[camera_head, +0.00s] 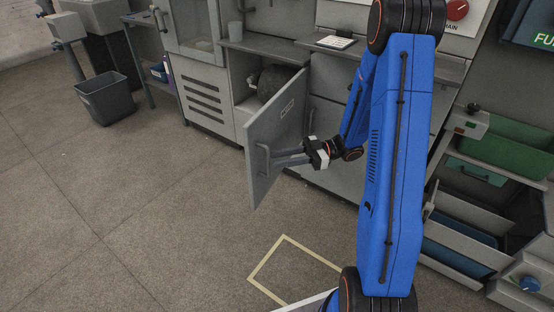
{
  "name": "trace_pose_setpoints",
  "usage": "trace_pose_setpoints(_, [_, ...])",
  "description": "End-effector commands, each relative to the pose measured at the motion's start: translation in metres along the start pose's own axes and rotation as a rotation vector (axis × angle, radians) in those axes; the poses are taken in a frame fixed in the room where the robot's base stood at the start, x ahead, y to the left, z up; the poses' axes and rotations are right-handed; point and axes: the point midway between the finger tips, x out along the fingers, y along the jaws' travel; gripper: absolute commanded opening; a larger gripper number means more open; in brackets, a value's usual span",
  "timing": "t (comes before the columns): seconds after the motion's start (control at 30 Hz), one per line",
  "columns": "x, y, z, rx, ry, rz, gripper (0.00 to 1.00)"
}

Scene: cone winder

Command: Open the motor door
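The motor door (273,142) is a grey panel with a small label near its top. It stands swung out from the cabinet front, its free edge toward the left and front. Its bar handle (264,160) is near the free edge. My gripper (272,156) reaches across the door's face from the right, with its fingertips at the handle. Whether the fingers are closed on the bar or only beside it is too small to tell. Behind the door, a dark rounded motor (275,80) shows partly inside the open compartment.
The cabinet's worktop (265,47) runs above the door. A grey bin (106,98) stands at the far left. Open drawers and a green tray (500,145) are at the right. Tan tape (265,262) marks the floor, and the floor left of the door is clear.

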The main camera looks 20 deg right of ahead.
Motion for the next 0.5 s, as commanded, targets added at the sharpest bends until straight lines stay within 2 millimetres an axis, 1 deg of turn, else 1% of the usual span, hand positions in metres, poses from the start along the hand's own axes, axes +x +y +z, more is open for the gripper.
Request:
trace_pose_setpoints(0.03, [-0.009,0.0,0.0,0.0,0.0,0.004,0.29])
trace_pose_setpoints(0.27, [-0.051,0.001,0.001,0.0,0.0,0.004,0.29])
trace_pose_setpoints(0.5, [-0.099,0.001,0.0,-0.002,-0.001,0.006,0.29])
